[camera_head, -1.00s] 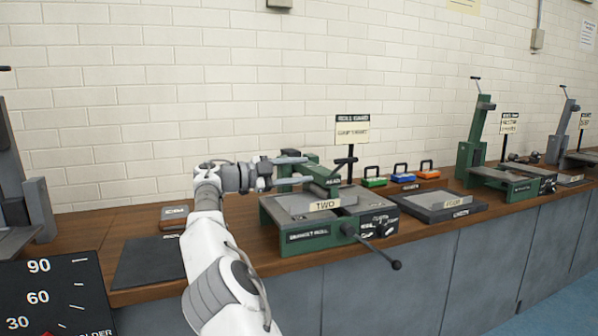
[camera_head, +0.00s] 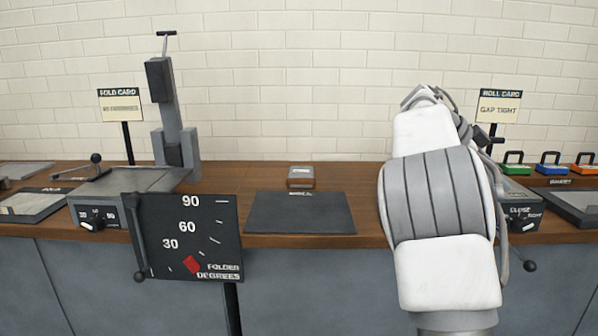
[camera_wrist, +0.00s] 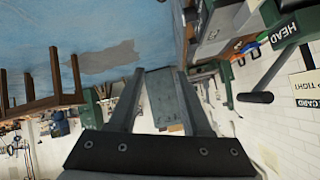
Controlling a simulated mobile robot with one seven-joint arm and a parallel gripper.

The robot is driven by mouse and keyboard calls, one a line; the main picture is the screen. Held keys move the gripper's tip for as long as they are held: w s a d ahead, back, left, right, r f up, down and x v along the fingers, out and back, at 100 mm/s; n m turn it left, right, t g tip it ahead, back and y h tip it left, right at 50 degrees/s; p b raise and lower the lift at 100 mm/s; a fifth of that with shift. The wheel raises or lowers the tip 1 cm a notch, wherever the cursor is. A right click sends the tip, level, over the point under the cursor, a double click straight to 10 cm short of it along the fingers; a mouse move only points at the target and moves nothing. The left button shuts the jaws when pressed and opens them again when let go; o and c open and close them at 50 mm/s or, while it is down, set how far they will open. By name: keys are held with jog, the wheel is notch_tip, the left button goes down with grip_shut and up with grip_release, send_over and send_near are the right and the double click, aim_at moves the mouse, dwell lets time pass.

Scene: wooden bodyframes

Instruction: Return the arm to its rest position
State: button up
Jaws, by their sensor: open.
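My white and grey arm (camera_head: 440,215) stands folded upright at the right in the head view, in front of the bench. It hides my gripper there, along with most of the green roll machine. In the wrist view my gripper (camera_wrist: 158,75) shows its two fingers spread apart. I see nothing held between them, only the room behind.
The folder (camera_head: 125,183) with its degrees plate (camera_head: 190,237) stands at the left. A dark mat (camera_head: 300,212) lies bare mid-bench, a small box (camera_head: 300,176) behind it. Green (camera_head: 515,163), blue (camera_head: 551,162) and orange (camera_head: 586,162) handled blocks sit at the right. A lever (camera_wrist: 255,97) shows in the wrist view.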

jog(key=s+a+f+n+t+y, duration=0.2)
jog(key=s+a+f+n+y, duration=0.2)
jog(key=s+a+n, duration=0.45)
jog(key=s+a+f+n+t+y, duration=0.25)
jog(key=s+a+f+n, duration=0.3)
jog(key=s+a, duration=0.55)
jog(key=s+a+f+n+t+y, duration=0.1)
jog(key=s+a+f+n+y, duration=0.25)
jog(key=s+a+n, duration=0.6)
notch_tip(320, 180, up, 28)
jog(key=s+d+m+p, duration=0.1)
jog(key=p, duration=2.7)
jog(key=shift+s+d+r+y+p, duration=0.2)
jog(key=shift+s+d+y+p, duration=0.1)
jog(key=shift+s+d, duration=0.1)
